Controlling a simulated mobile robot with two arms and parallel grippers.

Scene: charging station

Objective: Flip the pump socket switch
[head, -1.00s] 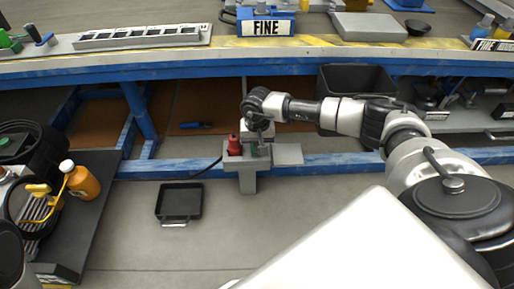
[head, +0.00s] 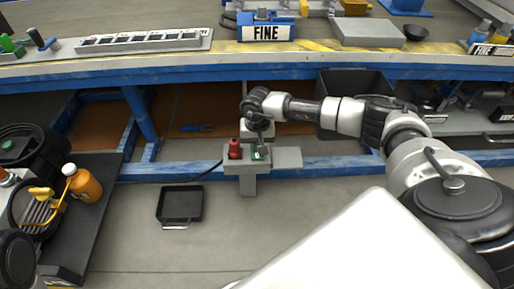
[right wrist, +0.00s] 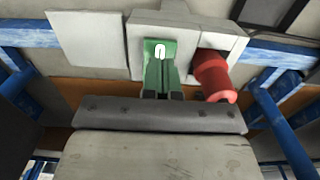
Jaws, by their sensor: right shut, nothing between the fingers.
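The socket box (head: 232,164) is a grey unit on a short post at the blue lower rail under the bench. A red plug (head: 235,149) stands on its left part in the head view, with the green switch (head: 258,154) to its right. In the right wrist view the green switch (right wrist: 158,62) shows a white mark on its upper face, and the red plug (right wrist: 213,75) is to its right. My right gripper (head: 257,140) is shut and empty, right at the switch; its dark fingertips (right wrist: 162,95) lie just below the switch in the wrist view. Whether they touch is unclear.
The blue-edged bench (head: 330,62) runs above the socket box. A dark bin (head: 354,88) stands behind my right arm. A black tray (head: 180,204) lies on the floor, front left. A cart with an orange bottle (head: 84,184) is at far left.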

